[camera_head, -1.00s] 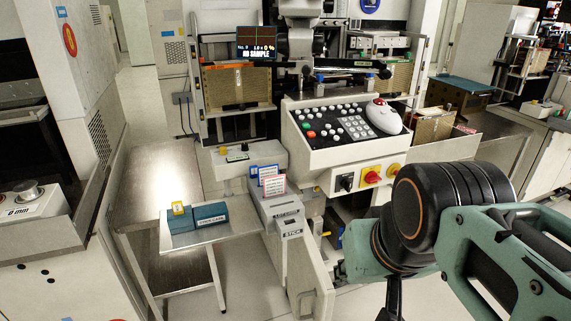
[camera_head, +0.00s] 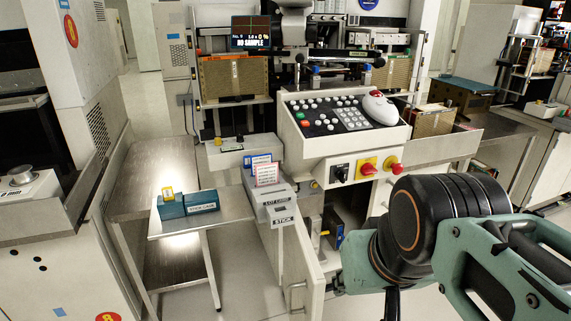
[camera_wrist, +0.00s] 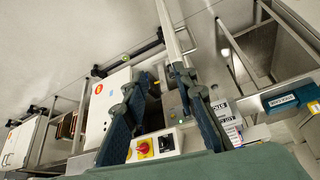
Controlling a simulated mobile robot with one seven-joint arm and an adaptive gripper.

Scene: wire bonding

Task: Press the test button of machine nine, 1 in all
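The machine ahead has a sloped control panel (camera_head: 322,136) with many white buttons, a green one, a red one, and a white mouse-like device (camera_head: 379,109). Its display (camera_head: 251,33) reads "NO SAMPLE". On the front below are a black rotary switch (camera_head: 342,173), a red knob on a yellow plate (camera_head: 367,167) and another red button (camera_head: 396,169). I cannot read a machine number or a test-button label. My gripper (camera_wrist: 165,108) is open and empty in the wrist view, with the red knob (camera_wrist: 143,149) and black switch (camera_wrist: 166,143) showing between its fingers, apart from them.
A small steel table (camera_head: 183,228) carries teal boxes (camera_head: 201,203) at left. A white cabinet with a dial (camera_head: 22,176) is at far left. A steel bench (camera_head: 500,130) stands at right. Floor shows between them.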

